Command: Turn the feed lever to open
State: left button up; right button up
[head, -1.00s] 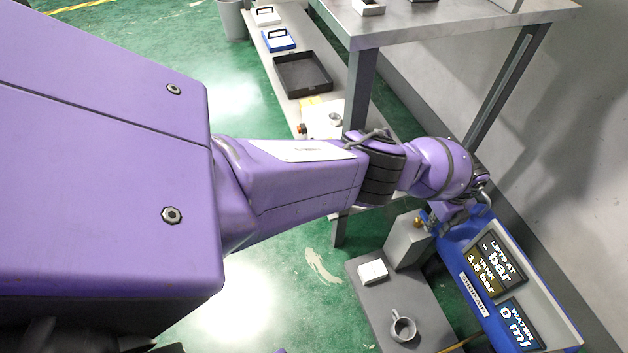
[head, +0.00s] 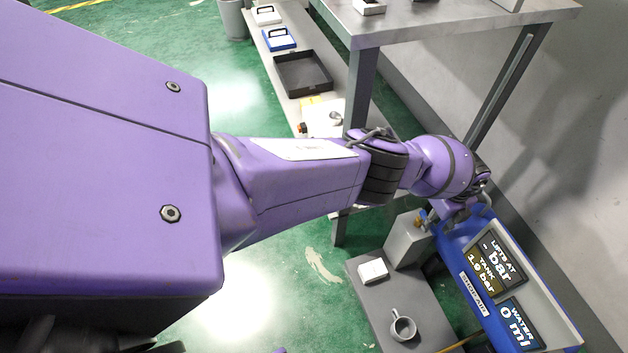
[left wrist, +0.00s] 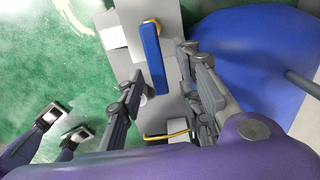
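The feed lever looks like a flat blue bar (left wrist: 152,56) in the left wrist view, over a grey box. In the head view a small blue piece (head: 422,214) shows by a brass fitting on the grey box (head: 407,243). My left gripper (left wrist: 164,68) is open, its fingers on either side of the bar with gaps visible. I cannot tell whether either finger touches it. In the head view the left gripper (head: 458,215) is partly hidden by my wrist. My right gripper (left wrist: 62,127) shows at lower left in the left wrist view, fingers apart, away from the lever.
A blue machine (head: 456,236) with display screens stands right of the box; its tank reads about 1.9 bar. A grey stand (head: 375,310) holds a mug (head: 403,328) and a white block (head: 373,271). A metal table (head: 450,25) is above.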

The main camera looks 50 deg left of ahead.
pick_arm(q)
jog(key=shift+r, duration=0.15)
notch_tip(320, 180, up, 12)
dwell(0.5)
jog(key=shift+f, duration=0.2)
